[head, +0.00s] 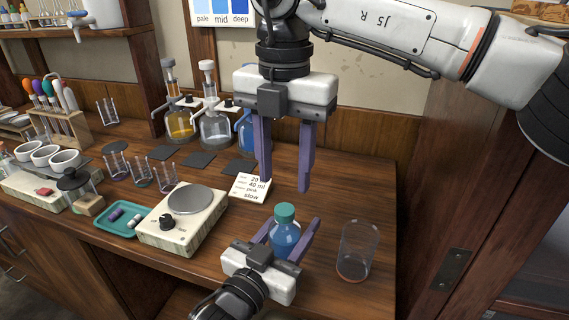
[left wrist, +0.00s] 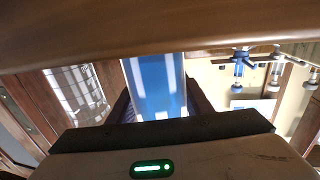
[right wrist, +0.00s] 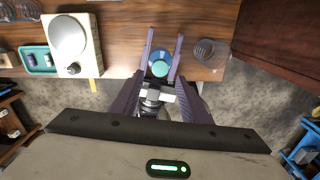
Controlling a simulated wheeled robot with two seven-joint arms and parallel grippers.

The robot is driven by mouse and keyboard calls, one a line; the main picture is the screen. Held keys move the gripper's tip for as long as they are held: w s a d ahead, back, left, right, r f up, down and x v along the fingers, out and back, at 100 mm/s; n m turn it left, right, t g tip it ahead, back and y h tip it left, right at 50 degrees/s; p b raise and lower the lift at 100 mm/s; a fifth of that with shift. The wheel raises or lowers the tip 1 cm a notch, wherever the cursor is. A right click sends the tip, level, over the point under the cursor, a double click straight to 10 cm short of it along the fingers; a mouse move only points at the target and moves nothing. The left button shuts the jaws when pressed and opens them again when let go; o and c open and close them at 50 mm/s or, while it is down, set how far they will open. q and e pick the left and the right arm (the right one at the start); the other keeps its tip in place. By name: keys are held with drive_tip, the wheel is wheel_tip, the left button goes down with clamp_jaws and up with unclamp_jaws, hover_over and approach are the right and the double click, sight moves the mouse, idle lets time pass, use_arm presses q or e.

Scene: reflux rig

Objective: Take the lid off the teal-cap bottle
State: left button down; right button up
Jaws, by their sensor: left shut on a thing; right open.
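The bottle (head: 286,238) holds blue liquid and stands upright near the front of the bench, its teal cap (head: 285,212) on top. My left gripper (head: 292,238) is shut around the bottle's body from the front. The blue body also fills the middle of the left wrist view (left wrist: 155,85), between the fingers. My right gripper (head: 285,185) is open and empty, pointing down above and behind the bottle in the head view. In the right wrist view the teal cap (right wrist: 159,69) shows between the fingertips, lower than them; the cap is on the bottle.
An empty clear beaker (head: 357,252) stands right of the bottle, near the bench edge. A hotplate-like device (head: 183,222) and a teal tray (head: 128,226) are to the left. A written card (head: 250,187) lies behind the bottle. Glass bottles (head: 214,127) stand at the back.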

sight(285, 209)
drive_tip(key=m, duration=0.1)
drive_tip(key=r+m, duration=0.1)
drive_tip(key=m, duration=0.1)
drive_tip(key=shift+f, duration=3.85)
clamp_jaws()
drive_tip(key=shift+o, duration=0.6)
unclamp_jaws()
